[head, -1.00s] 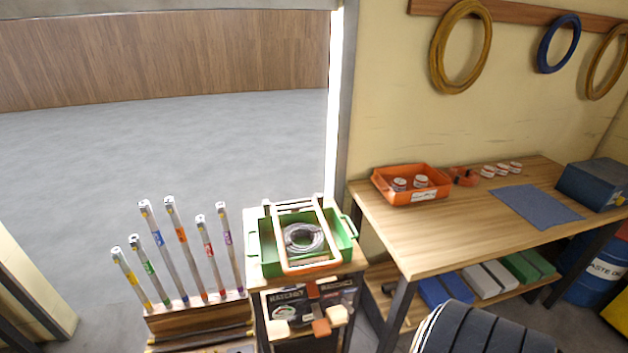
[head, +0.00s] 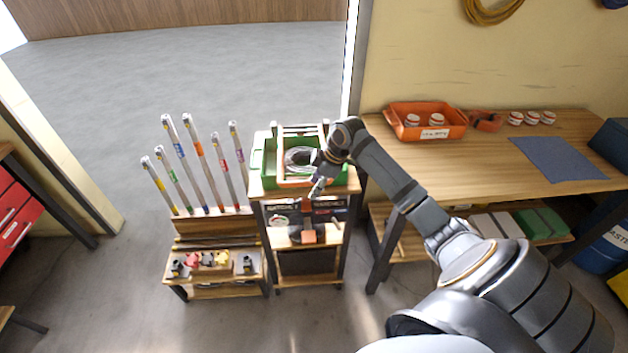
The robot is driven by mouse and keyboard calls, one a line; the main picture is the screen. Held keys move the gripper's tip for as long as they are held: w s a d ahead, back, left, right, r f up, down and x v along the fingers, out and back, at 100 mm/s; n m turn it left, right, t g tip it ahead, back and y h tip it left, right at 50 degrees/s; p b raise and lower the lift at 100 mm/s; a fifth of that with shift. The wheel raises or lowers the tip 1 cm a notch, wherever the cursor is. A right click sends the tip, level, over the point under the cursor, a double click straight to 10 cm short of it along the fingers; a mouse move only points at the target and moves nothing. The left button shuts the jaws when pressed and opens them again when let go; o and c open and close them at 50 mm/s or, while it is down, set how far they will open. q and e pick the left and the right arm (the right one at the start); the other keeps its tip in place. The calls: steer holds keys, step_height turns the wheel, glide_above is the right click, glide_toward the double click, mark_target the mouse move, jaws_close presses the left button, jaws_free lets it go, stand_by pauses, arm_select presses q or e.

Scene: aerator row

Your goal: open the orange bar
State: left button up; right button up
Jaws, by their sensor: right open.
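Several pale upright bars stand in a row on a wooden stand at the left of the head view, each with a coloured band. The orange-banded bar (head: 199,149) is among the tallest, between the blue-banded bar (head: 180,151) and the red-banded bar (head: 224,166). It leans slightly in the picture and nothing covers its upper part. My right gripper (head: 315,193) is open, in front of the green crate on the cart, to the right of the bars and clear of them. Whether it touches anything there I cannot tell. My left gripper is out of view.
The green crate (head: 258,168) with a coil sits on a small wooden cart beside the bars. The stand's lower shelf (head: 215,280) holds small coloured parts. A workbench (head: 470,170) with an orange tray (head: 455,119) stands right. Red drawers (head: 15,215) are at far left. Floor in front is open.

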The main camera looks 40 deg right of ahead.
mark_target(308, 181)
steer(key=d+r+n, duration=0.2)
steer(key=d+r, duration=0.1)
steer(key=r, duration=0.5)
steer(key=shift+t+y, duration=0.3)
steer(key=shift+y, duration=0.1)
steer(key=p+x, duration=0.2)
steer(key=x, duration=0.7)
steer(key=shift+w+f, duration=0.55)
steer(key=shift+f, duration=0.25)
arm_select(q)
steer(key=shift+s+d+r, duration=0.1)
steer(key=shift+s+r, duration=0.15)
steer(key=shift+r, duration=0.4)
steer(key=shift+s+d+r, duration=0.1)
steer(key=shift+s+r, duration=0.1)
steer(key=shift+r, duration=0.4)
arm_select(e)
jaws_close()
